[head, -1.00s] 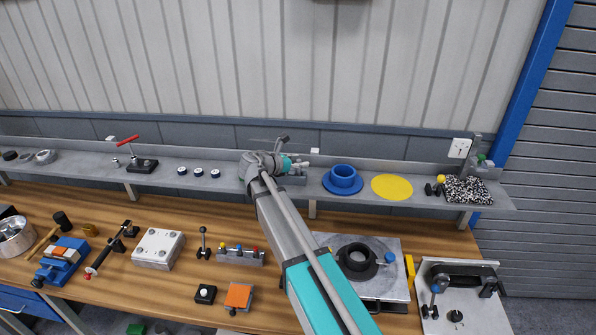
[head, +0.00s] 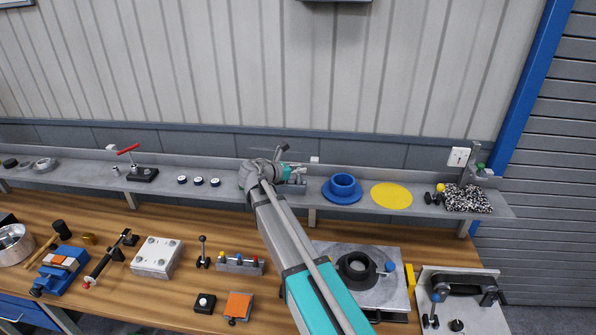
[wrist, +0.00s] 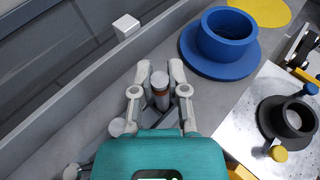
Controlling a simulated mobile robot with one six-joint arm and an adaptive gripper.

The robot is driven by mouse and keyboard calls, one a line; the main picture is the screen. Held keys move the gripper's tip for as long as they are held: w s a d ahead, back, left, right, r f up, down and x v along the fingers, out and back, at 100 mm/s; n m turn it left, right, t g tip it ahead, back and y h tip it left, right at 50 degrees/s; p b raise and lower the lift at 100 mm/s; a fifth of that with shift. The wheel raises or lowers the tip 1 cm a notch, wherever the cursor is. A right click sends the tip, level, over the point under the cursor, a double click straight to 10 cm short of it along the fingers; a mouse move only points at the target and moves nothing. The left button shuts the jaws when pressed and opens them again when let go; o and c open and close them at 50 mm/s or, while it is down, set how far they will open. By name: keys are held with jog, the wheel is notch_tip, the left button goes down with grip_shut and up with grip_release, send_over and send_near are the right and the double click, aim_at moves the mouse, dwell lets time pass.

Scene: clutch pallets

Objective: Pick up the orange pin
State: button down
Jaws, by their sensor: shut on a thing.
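My gripper (wrist: 160,82) is shut on a short upright pin in the wrist view. The pin (wrist: 160,92) has a grey rounded top and an orange-red band below it, with a finger on each side. Its lower end is hidden by the fingers and the gripper body. In the head view my gripper (head: 294,178) is over the grey back shelf (head: 225,195), left of the blue flanged ring. The pin is too small to make out there.
The blue flanged ring (wrist: 228,40) stands close to the right of my gripper, with a yellow disc (head: 391,195) beyond it. A small white block (wrist: 126,25) is by the wall. Below, the wooden bench (head: 190,290) holds several fixtures.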

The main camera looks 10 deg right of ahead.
jog(key=shift+r+p, duration=1.2)
jog(key=shift+r, duration=0.2)
jog(key=s+a+r+p, duration=0.4)
jog(key=s+r+p, duration=0.6)
jog(key=s, duration=0.3)
jog(key=shift+s+a, duration=0.15)
